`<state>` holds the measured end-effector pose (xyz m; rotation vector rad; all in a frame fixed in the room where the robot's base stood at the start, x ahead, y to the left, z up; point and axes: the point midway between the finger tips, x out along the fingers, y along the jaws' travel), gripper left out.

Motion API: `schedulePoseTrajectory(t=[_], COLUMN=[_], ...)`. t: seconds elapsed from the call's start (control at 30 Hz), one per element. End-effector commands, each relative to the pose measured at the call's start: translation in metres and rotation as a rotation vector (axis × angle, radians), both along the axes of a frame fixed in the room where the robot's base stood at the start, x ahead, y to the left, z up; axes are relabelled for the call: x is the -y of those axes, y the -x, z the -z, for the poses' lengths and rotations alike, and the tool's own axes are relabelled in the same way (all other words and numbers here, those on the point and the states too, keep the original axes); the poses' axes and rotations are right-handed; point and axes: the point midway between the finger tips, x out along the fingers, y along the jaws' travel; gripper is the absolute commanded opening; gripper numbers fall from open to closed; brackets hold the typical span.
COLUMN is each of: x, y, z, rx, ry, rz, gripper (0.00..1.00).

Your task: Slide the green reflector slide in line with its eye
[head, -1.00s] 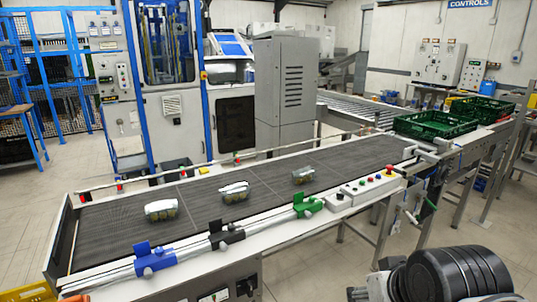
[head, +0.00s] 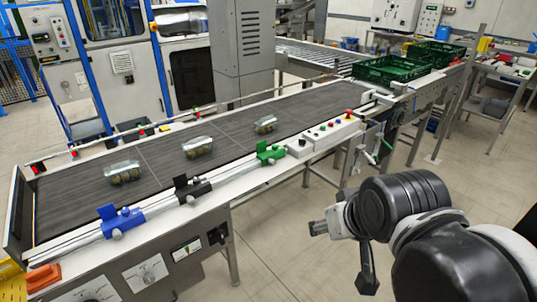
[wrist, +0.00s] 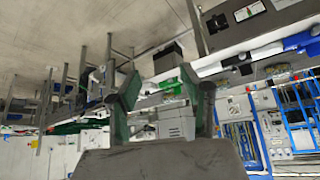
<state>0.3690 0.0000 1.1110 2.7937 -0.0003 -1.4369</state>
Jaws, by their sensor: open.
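The green reflector slide (head: 270,153) sits on the near rail (head: 160,207) of the belt, the furthest right of three slides. The black slide (head: 193,189) is in the middle and the blue slide (head: 121,221) at the left. Small red-marked devices, one of them at right (head: 197,112), stand along the far rail; I cannot tell which is the green slide's eye. My gripper (wrist: 163,98) is open and empty in the wrist view, apart from the slides. A green patch between its fingers may be the green slide, partly hidden.
Several clear packs, one of them in the middle (head: 198,146), lie on the dark belt (head: 240,128). A control box with buttons (head: 325,136) is just right of the green slide. Green crates (head: 390,70) stand at the far right.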

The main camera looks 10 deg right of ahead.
Motion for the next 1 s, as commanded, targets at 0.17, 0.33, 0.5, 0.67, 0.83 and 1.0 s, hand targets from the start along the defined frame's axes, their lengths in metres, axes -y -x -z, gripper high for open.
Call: schedulePoseTrajectory(t=[0.17, 0.33, 0.5, 0.67, 0.83, 1.0], x=[0.0, 0.0, 0.0, -0.007, -0.022, -0.035], y=[0.0, 0.0, -0.001, -0.017, -0.057, -0.102], z=[0.0, 0.0, 0.001, 0.008, 0.021, 0.034], rx=[0.0, 0.0, 0.0, 0.006, 0.012, 0.007], ry=[0.0, 0.0, -0.006, -0.098, -0.323, -0.572], rz=[0.0, 0.0, 0.003, 0.06, 0.196, 0.344], gripper=[0.41, 0.41, 0.39, 0.39, 0.39, 0.39])
